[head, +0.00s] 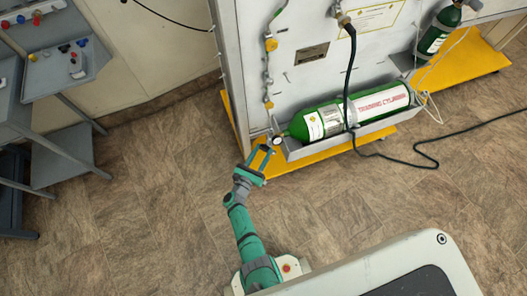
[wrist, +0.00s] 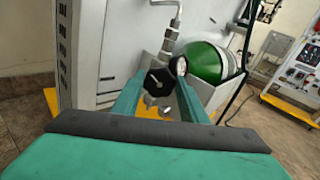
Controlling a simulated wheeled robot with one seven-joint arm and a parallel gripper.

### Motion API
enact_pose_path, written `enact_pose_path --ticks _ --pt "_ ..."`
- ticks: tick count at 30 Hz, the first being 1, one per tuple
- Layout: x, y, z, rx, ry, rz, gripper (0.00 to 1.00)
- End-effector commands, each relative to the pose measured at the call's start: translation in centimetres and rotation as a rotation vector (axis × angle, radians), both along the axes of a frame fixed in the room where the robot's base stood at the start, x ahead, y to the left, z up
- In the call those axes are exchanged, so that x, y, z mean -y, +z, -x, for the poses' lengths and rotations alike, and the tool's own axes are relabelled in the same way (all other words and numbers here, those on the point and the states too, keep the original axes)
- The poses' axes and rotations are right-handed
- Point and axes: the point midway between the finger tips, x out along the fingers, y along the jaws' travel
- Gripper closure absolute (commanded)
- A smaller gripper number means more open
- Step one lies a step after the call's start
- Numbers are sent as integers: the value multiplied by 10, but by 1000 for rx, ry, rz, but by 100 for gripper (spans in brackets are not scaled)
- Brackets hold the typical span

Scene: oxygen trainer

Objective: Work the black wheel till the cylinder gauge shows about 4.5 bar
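The black wheel (wrist: 160,82) shows in the wrist view, in front of the green cylinder's end. The cylinder gauge (wrist: 179,66) is just right of it, seen edge-on, so its reading cannot be told. In the head view the gauge (head: 277,140) is a small white dial at the left end of the green training cylinder (head: 325,120), too small to read. My gripper (head: 262,156) is open and empty. In the wrist view its fingers (wrist: 160,90) lie either side of the wheel; I cannot tell whether they touch it.
The cylinder lies in a grey tray on the panel, above a yellow base (head: 335,146). A black hose (head: 349,75) crosses the cylinder and trails onto the floor at right. A grey stand (head: 60,155) is at left. The floor between is clear.

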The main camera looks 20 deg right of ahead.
Motion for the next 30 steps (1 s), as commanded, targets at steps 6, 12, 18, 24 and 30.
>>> enact_pose_path --ticks 6,12,18,24,30 --pt "4 0 0 2 -2 -1 83" --pt "1 0 1 28 -2 -25 83" --pt "-2 0 1 106 2 -99 83" --pt "-3 0 1 227 6 -218 83" --pt "-3 -1 1 363 8 -351 83"
